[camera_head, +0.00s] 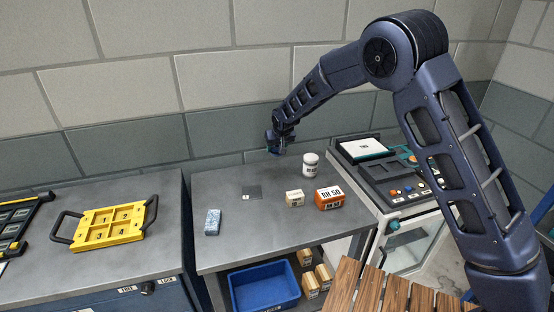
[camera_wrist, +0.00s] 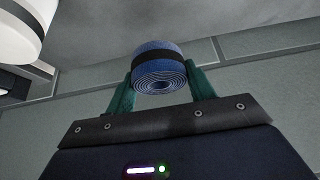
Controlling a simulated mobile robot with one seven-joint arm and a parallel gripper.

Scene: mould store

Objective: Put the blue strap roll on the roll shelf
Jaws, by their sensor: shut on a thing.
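The blue strap roll (camera_wrist: 160,66), a coiled blue band with a dark stripe around it, sits between the teal fingers of my gripper (camera_wrist: 160,88) in the wrist view. The fingers are shut on its two sides, and its spiral end faces the camera. In the head view my gripper (camera_head: 275,148) is over the back of the grey table (camera_head: 230,182), near the wall; the roll cannot be clearly made out there. A lower shelf under this table holds a blue bin (camera_head: 264,289) and several wooden blocks (camera_head: 311,284); I cannot tell whether it is the roll shelf.
A white jar (camera_head: 310,164), a beige box (camera_head: 294,198), an orange box (camera_head: 330,199) and a light-blue packet (camera_head: 212,222) stand on the table. A control console (camera_head: 384,172) is at right. A yellow tray (camera_head: 103,226) lies on the left bench. The table's front middle is clear.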

